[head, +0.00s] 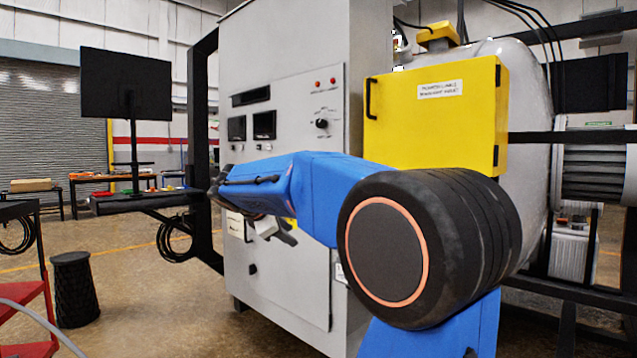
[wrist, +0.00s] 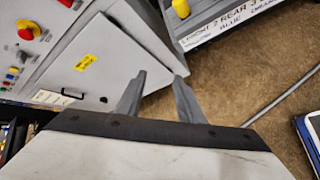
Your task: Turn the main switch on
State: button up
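A grey control cabinet (head: 285,85) stands in the middle of the head view. Its front has a black rotary knob (head: 321,123) below two red lamps; I cannot tell whether this is the main switch. A small dark knob (head: 253,269) sits low on the cabinet front. My gripper (head: 285,238) is partly hidden behind my blue arm, in front of the lower cabinet. In the wrist view my gripper (wrist: 160,78) has its two grey fingers apart with nothing between them. A red push button on a yellow ring (wrist: 27,30) shows at upper left there.
A yellow box (head: 430,115) with a handle sits right of the cabinet. A monitor (head: 126,85) stands left on a black frame.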

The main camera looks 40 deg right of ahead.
jog(key=w+d+r+n+g+h, duration=0.1)
jog(key=w+d+r+n+h, duration=0.15)
jog(key=w+d+r, duration=0.35)
jog(key=w+d+r+n+h, duration=0.2)
jog(key=w+d+h, duration=0.15)
jog(key=w, duration=0.45)
jog(key=w+d+r+n+g+h, duration=0.1)
jog(key=w+d+r+n+h, duration=0.15)
jog(key=w+d, duration=0.4)
jog(key=shift+y, duration=0.35)
jog(key=d, duration=0.5)
jog(key=w+d, duration=0.1)
jog(key=d, duration=0.5)
jog(key=w+d, duration=0.1)
jog(key=d, duration=0.4)
jog(key=shift+d+r, duration=0.15)
jog(key=shift+r, duration=0.25)
grip_shut()
